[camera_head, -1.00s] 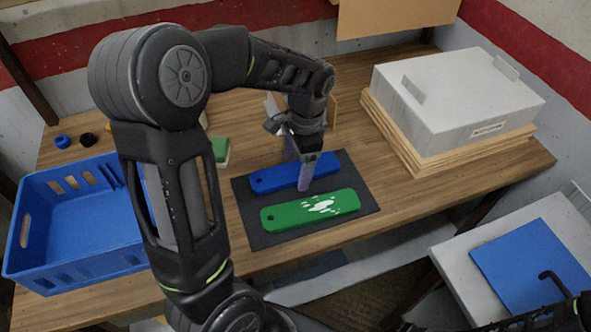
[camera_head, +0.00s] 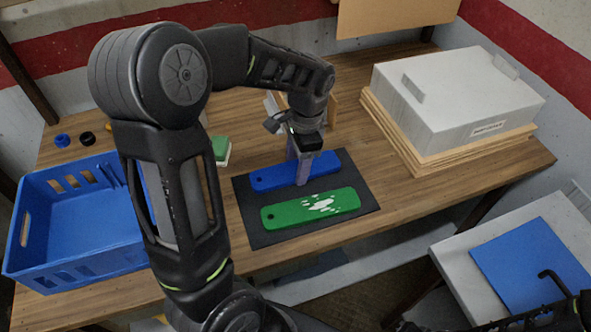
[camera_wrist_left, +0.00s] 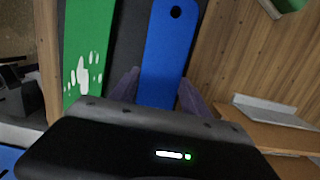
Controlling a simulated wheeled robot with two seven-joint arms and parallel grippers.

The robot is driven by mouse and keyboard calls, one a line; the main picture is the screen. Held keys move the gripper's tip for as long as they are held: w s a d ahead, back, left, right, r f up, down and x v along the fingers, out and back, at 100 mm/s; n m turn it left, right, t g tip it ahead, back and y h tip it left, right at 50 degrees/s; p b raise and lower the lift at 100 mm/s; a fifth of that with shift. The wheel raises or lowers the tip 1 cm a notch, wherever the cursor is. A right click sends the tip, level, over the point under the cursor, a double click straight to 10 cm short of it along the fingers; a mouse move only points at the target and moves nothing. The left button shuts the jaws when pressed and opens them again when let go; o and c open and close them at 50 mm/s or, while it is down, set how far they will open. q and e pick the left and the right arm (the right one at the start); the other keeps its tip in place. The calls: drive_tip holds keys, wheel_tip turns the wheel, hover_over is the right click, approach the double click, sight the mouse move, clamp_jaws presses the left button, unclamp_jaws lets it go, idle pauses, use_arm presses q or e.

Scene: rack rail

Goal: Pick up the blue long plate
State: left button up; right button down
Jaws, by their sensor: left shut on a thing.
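The blue long plate (camera_head: 266,180) lies flat on a dark mat (camera_head: 250,229), with a hole at its left end. My left gripper (camera_head: 303,171) reaches down over the plate right of its middle, with one finger on each long side, and is shut on it. In the left wrist view the blue plate (camera_wrist_left: 166,55) runs between the two purple-grey fingers (camera_wrist_left: 158,92). Its far end is hidden behind the gripper body. My right gripper is not clearly in view.
A green plate with white marks (camera_head: 310,209) lies parallel, just in front of the blue one. A blue crate (camera_head: 75,259) stands left. A grey lidded box (camera_head: 455,95) sits on wooden boards at right. A green-white block (camera_head: 221,150) is behind the mat.

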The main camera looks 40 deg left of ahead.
use_arm(q)
clamp_jaws()
idle(0.4)
wheel_tip(320, 180, up, 10)
drive_tip(key=shift+b, duration=0.3)
idle(0.6)
